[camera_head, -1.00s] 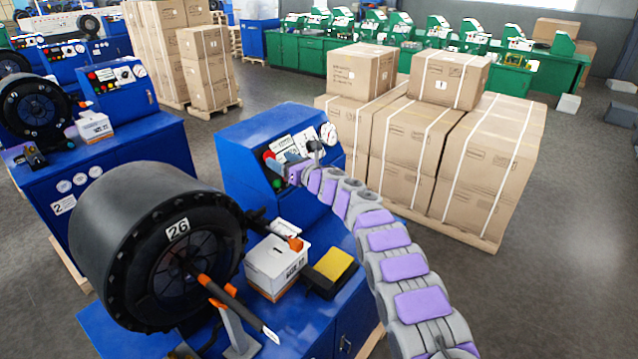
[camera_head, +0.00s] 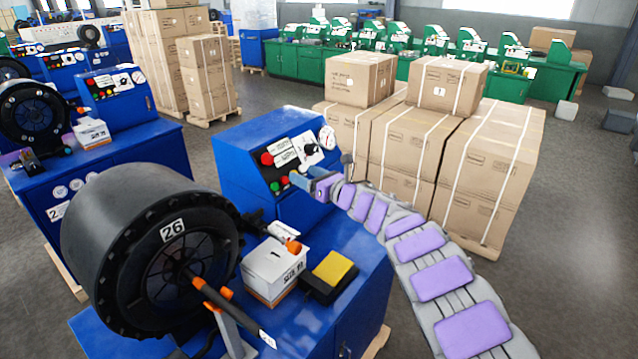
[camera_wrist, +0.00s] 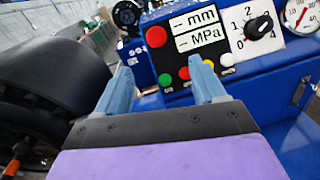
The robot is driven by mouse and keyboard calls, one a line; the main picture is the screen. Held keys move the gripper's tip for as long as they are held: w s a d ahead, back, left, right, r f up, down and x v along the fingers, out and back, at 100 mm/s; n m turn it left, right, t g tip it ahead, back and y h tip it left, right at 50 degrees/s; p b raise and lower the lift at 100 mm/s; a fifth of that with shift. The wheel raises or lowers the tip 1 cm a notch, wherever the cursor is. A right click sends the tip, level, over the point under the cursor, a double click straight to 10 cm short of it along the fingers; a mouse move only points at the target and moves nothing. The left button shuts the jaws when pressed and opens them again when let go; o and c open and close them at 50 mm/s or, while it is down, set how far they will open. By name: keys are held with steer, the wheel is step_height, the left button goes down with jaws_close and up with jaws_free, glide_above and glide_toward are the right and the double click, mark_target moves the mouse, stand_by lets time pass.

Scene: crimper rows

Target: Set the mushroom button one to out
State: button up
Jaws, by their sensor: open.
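A large red mushroom button (camera_head: 267,158) sits at the upper left of the blue machine's control panel. It also shows in the wrist view (camera_wrist: 156,37), left of the mm and MPa plates. I cannot tell whether it is in or out. My gripper (camera_head: 305,181) is in front of the panel's lower right part. In the wrist view my gripper (camera_wrist: 164,76) has its two fingers apart, with nothing between them. The red button appears above and beyond the gap between the fingertips, apart from them.
Small coloured buttons (camera_wrist: 184,73) line the panel below the plates. A black selector knob (camera_wrist: 258,27) and a gauge (camera_wrist: 300,12) are to the right. A large black drum (camera_head: 130,240), a white box (camera_head: 275,268) and a yellow-topped pedal (camera_head: 332,272) are near. Stacked cartons (camera_head: 410,145) stand behind.

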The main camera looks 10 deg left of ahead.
steer(key=shift+v, duration=2.05)
